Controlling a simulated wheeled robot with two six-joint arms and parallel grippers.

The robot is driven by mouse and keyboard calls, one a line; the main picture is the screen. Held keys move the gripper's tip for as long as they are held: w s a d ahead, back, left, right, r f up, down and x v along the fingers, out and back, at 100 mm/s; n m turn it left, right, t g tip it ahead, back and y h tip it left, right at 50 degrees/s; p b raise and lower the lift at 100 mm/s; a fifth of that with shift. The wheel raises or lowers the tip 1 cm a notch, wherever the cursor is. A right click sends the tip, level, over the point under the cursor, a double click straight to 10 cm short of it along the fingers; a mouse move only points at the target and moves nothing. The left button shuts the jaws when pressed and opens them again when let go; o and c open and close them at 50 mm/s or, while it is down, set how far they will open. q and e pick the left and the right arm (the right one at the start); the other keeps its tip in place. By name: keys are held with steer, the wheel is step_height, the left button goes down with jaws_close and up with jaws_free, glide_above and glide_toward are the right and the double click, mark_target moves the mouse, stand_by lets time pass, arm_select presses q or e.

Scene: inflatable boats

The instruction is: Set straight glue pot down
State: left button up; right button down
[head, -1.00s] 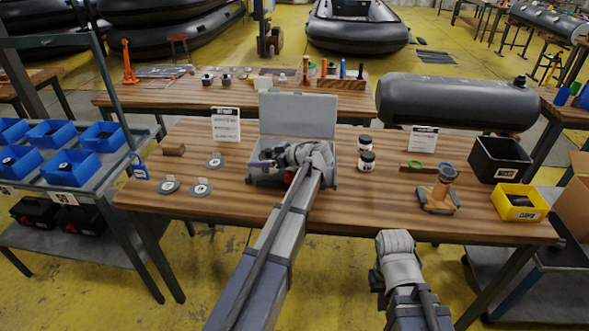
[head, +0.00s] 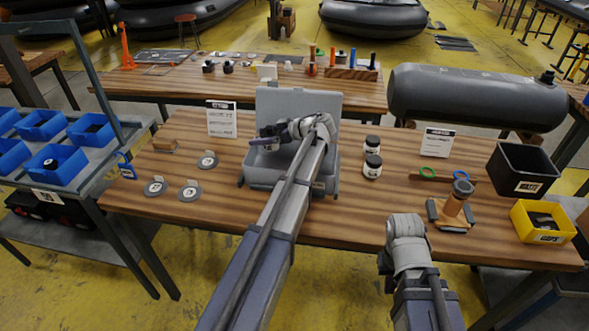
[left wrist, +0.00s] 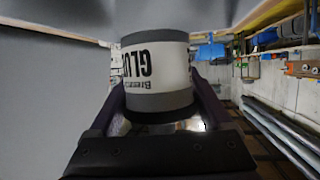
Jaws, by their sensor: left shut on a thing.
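The glue pot (left wrist: 157,75) is a white cylinder with grey bands and black "GLUE" lettering. In the left wrist view it stands between the two dark fingers of my left gripper (left wrist: 155,108), which is shut on it. Its lettering looks upside down there, as does the scene behind. In the head view my left gripper (head: 266,140) points left over the open grey case (head: 297,104), in front of its raised lid. The pot is hard to make out in that view. My right arm ends at the table's front edge, and its fingers do not show.
Grey discs (head: 190,191) lie left. The table's front middle is bare.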

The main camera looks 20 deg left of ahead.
arm_select(q)
steer(key=shift+f+b, duration=3.15)
steer(key=shift+b, duration=0.05)
steer(key=shift+f, duration=0.1)
step_height(320, 180, down, 4)
steer(key=b, duration=0.3)
steer(key=shift+r+b, duration=0.25)
steer(key=shift+b, duration=0.1)
steer(key=shift+f, duration=0.15)
steer(key=o, duration=1.3)
steer(key=shift+d+r, duration=0.2)
steer(key=shift+r, duration=0.15)
steer(key=shift+p+v, duration=1.45)
steer(key=shift+v, duration=2.1)
